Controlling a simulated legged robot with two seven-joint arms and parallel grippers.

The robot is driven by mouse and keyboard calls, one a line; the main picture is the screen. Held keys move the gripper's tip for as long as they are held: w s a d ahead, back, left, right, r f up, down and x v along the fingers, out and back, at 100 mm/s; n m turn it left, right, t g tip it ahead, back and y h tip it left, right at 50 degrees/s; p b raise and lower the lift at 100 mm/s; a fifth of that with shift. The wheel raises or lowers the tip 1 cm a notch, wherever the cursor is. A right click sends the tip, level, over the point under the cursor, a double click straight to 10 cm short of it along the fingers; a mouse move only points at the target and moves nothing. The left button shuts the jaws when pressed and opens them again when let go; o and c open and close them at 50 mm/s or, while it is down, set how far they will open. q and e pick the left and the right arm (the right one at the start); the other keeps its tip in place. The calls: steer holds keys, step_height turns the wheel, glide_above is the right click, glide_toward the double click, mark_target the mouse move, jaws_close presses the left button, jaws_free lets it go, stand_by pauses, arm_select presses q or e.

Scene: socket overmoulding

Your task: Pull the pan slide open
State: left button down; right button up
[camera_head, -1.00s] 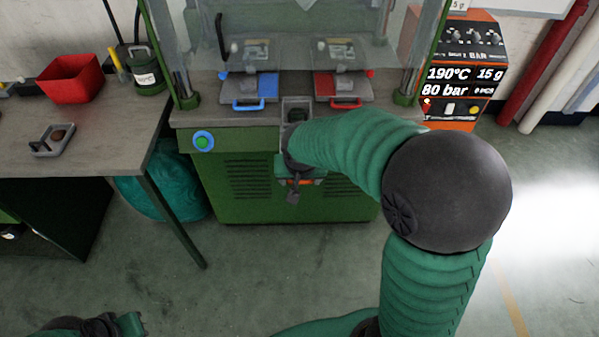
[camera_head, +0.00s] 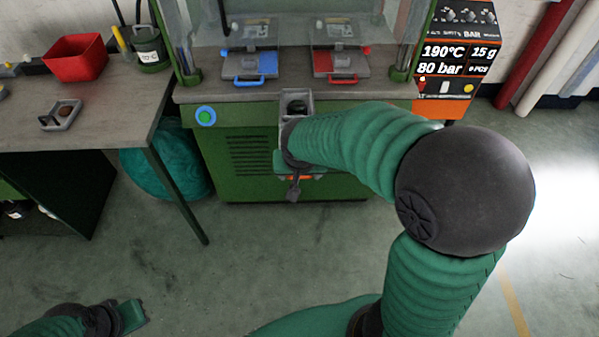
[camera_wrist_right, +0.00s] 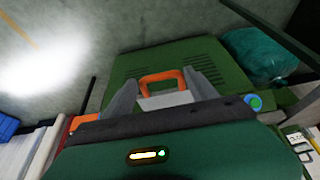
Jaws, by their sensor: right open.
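In the right wrist view, an orange loop handle (camera_wrist_right: 160,75) is in front of the green press, with a light grey plate behind its near side. My right gripper (camera_wrist_right: 159,82) is open, one grey finger on each side of the handle. I cannot tell whether the fingers touch it. In the head view, a grey box-like part with a dark opening, apparently the pan slide (camera_head: 296,93), projects at the press's front edge. My right forearm and wrist hide its lower part and most of the gripper. My left gripper (camera_head: 132,314) is low at the left, away from the press; its jaw state is unclear.
The press bed (camera_head: 225,95) carries a blue-handled slide (camera_head: 248,66) and a red-handled slide (camera_head: 340,64). A side table (camera_head: 95,130) with a red bin (camera_head: 76,60) stands left. An orange control box (camera_head: 458,58) stands right. The floor before the press is clear.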

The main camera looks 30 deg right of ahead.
steer(key=shift+o, duration=0.9)
steer(key=p+v, duration=0.4)
steer(key=v, duration=1.2)
steer(key=shift+r, duration=0.3)
steer(key=shift+s, duration=0.1)
